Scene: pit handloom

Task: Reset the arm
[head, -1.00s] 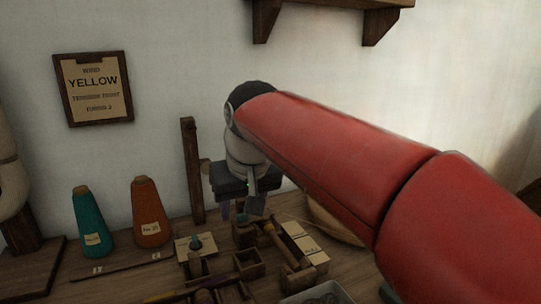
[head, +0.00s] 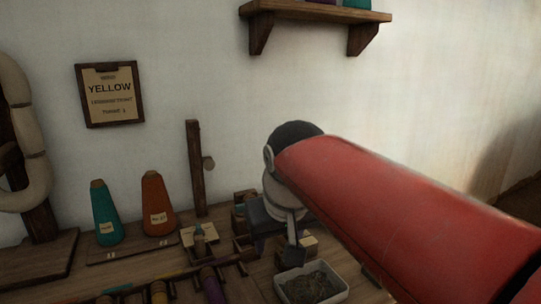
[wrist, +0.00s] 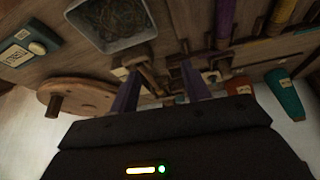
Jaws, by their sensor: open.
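My red arm reaches from the lower right of the head view over the table. My gripper (head: 290,255) is at its end, pointing down near the small wooden holders and just above the grey tray in the picture. In the wrist view my gripper (wrist: 160,85) shows two spread fingers with nothing seen held between them. The fingertips are partly hidden by the gripper body in the head view.
A teal cone (head: 105,215) and an orange cone (head: 155,207) stand at left. A grey tray (head: 340,273) is at the front. A wooden post (head: 195,165) rises behind. A shelf (head: 320,14) and a YELLOW sign (head: 110,95) hang on the wall. A round wooden board (wrist: 85,97) shows in the wrist view.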

